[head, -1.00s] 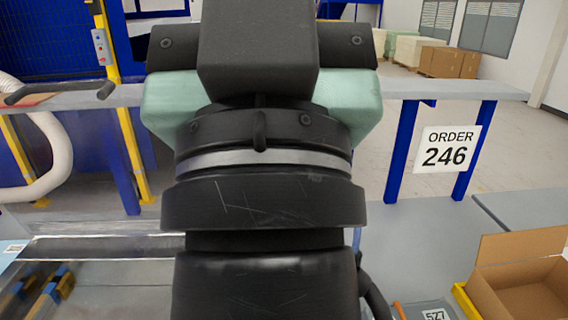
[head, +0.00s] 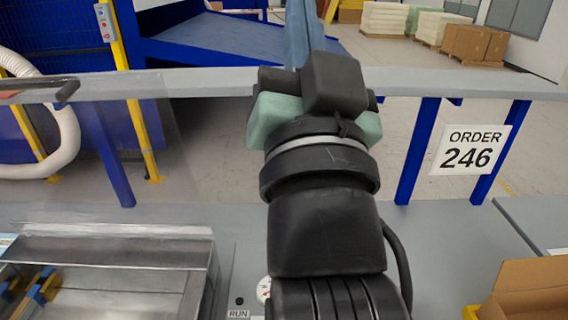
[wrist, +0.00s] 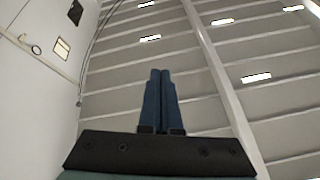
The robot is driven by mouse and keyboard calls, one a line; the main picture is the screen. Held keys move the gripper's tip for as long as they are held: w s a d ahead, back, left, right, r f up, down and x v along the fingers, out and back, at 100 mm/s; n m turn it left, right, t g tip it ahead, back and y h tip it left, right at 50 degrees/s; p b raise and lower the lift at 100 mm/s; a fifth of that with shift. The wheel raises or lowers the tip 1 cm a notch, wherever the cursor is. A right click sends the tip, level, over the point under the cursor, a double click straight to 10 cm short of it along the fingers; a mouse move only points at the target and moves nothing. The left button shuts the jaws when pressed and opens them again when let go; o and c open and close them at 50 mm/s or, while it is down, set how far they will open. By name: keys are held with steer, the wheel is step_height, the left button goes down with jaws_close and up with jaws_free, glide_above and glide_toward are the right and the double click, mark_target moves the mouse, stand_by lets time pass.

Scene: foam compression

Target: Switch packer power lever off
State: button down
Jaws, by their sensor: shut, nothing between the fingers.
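I cannot make out the packer power lever for certain. A panel with a RUN label (head: 238,314), a black knob and a partly covered white dial (head: 263,290) shows beside my arm at the bottom of the head view. My arm hides what lies just right of it. My gripper (head: 303,12) is raised above the grey rail in the head view, its blue fingers pointing up. In the wrist view the two fingers (wrist: 160,76) are pressed together with nothing between them, against the ceiling.
A grey rail (head: 200,82) on blue posts crosses behind the worktop. A metal bin (head: 110,250) with blue and yellow parts stands at the left. An open cardboard box (head: 530,290) is at the lower right. A yellow post (head: 124,40) carries a button box.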

steer(key=w+d+f+m+g+y+p, duration=0.1)
steer(key=w+d+f+m+g+p, duration=0.2)
steer(key=f, duration=0.5)
steer(key=w+d+f+m+g, duration=0.1)
steer(key=d+f+m+g, duration=0.2)
steer(key=f, duration=0.5)
steer(key=w+d+f+m+g+y+p, duration=0.1)
steer(key=w+f+m+g+p, duration=0.15)
steer(key=f+m, duration=0.4)
steer(key=s+f+m+g+y+p, duration=0.1)
steer(key=s+f+m+g+y, duration=0.1)
steer(key=s+f+m, duration=0.3)
steer(key=s+f+m+g+y+p, duration=0.2)
steer(key=s+f+m, duration=0.2)
steer(key=f, duration=0.7)
steer(key=shift+s+d+f+m+g+y, duration=0.2)
steer(key=shift+s+f+m+g+y, duration=0.2)
steer(key=shift+s, duration=0.35)
steer(key=p+x, duration=0.1)
steer(key=x, duration=0.9)
steer(key=shift+w+r+p, duration=0.1)
steer(key=shift+r+p, duration=0.05)
steer(key=shift+p, duration=0.15)
steer(key=shift+w+a+r+p, duration=0.5)
steer(key=shift+w+a+p, duration=0.1)
steer(key=shift+w+a, duration=0.25)
steer(key=shift+w+a+r, duration=0.1)
steer(key=shift+w+a, duration=0.3)
steer(key=shift+a, duration=0.2)
